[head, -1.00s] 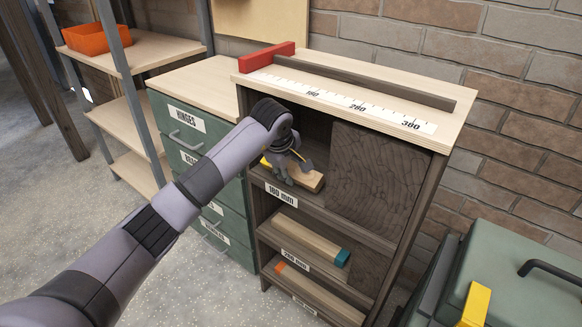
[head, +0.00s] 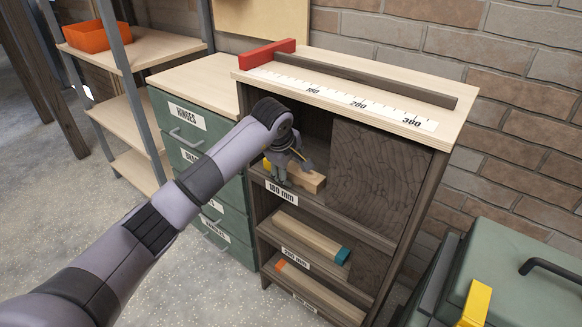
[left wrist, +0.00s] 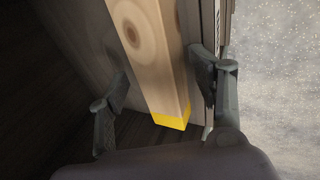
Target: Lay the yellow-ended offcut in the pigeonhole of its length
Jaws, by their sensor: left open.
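The yellow-ended offcut (head: 308,181) is a short pale wood block. It lies in the top pigeonhole, labelled 180 mm (head: 281,193). In the left wrist view the offcut (left wrist: 155,55) shows its yellow end between my finger pads, with gaps on both sides. My left gripper (head: 285,170) is open around the offcut, inside the front of the pigeonhole; the wrist view shows its fingers (left wrist: 160,95) apart. The gripper hides part of the offcut in the head view. My right gripper is not in view.
Lower pigeonholes hold a teal-ended offcut (head: 312,237) and an orange-ended one (head: 310,283). A ruler (head: 345,100) with a red stop (head: 267,54) lies on top. A dark wood panel (head: 375,185) stands right of the opening. Green drawers (head: 190,140) stand left; a green case (head: 525,270) is at right.

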